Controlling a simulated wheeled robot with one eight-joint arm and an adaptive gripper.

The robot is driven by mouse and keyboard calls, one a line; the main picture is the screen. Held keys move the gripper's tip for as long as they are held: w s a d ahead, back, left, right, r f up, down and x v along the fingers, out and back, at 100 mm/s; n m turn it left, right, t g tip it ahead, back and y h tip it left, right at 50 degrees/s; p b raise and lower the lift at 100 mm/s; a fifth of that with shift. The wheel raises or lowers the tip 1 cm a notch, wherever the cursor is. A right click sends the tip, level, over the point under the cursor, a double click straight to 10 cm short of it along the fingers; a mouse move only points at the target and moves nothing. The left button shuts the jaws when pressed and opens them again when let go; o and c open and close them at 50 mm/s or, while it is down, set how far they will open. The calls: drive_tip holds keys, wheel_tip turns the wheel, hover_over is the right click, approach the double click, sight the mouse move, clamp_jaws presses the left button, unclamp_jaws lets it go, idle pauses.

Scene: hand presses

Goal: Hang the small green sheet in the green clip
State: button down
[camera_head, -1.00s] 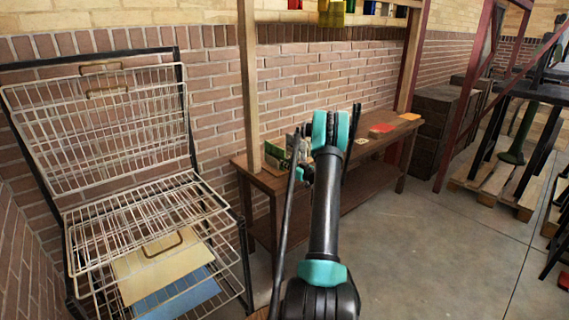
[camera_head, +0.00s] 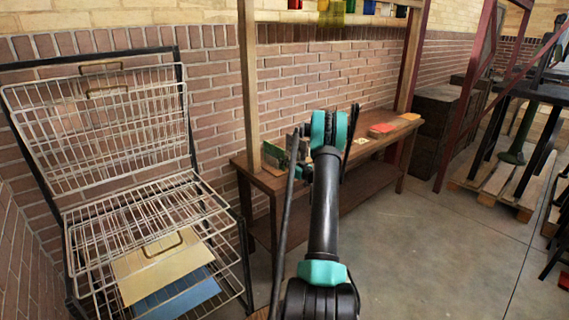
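Small green things (camera_head: 274,154) sit at the left end of the wooden bench; at this size I cannot tell which of them is the small green sheet. My arm rises in the middle of the view, in front of the bench. My gripper (camera_head: 303,165) seems to be just left of the arm's upper joint, by the green things, mostly hidden. I cannot make out its fingers, or whether it touches or holds anything.
A wire drying rack (camera_head: 140,215) stands at the left, with a cream sheet (camera_head: 155,265) and a blue sheet (camera_head: 180,295) low in it. Red and orange blocks (camera_head: 381,129) lie on the bench (camera_head: 360,155). Dark crates (camera_head: 437,120) stand beyond it.

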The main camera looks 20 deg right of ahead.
wheel_tip(320, 180, up, 7)
drive_tip(key=shift+r, duration=0.2)
drive_tip(key=shift+s, duration=0.15)
drive_tip(key=v, duration=0.6)
drive_tip(key=shift+s+d, duration=0.15)
drive_tip(key=shift+s, duration=0.25)
idle(0.5)
idle(0.4)
